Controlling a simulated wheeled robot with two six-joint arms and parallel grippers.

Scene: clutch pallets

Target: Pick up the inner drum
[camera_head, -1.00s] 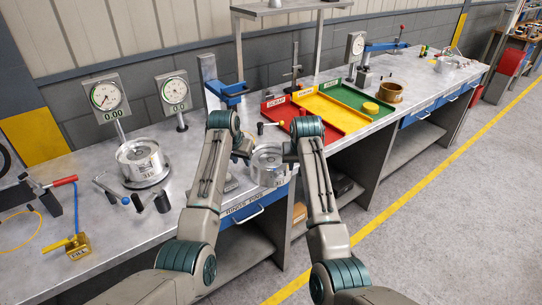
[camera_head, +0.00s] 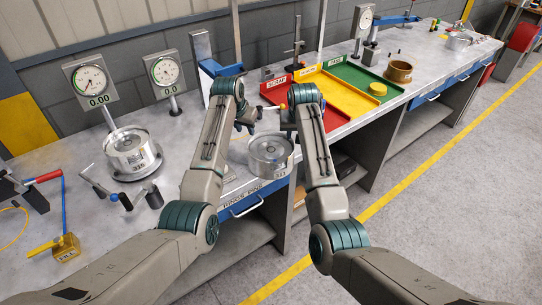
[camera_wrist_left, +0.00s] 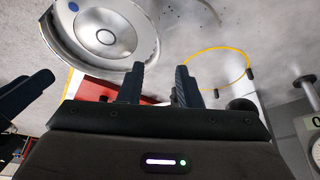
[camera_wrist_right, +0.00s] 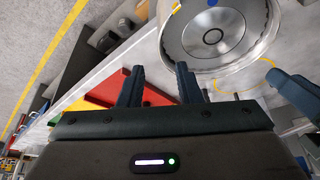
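Two silver metal drums stand on the grey bench, and I cannot tell from their looks which is the inner drum. One drum (camera_head: 270,153) is near the bench's front edge; a drum also shows in the left wrist view (camera_wrist_left: 106,36) and the right wrist view (camera_wrist_right: 213,38). The other drum (camera_head: 133,152) sits at left under a dial gauge. My left gripper (camera_head: 248,124) and right gripper (camera_head: 288,124) appear just behind the front drum in the head view, one on each side. Both have their fingers apart with nothing between them, in the wrist views.
Red (camera_head: 303,104), yellow (camera_head: 336,88) and green (camera_head: 365,82) trays lie behind and right of the grippers. Dial gauges (camera_head: 90,82) stand at the back left. Handled tools (camera_head: 122,197) and a yellow block (camera_head: 67,247) lie at left. A brown ring (camera_head: 399,71) sits at right.

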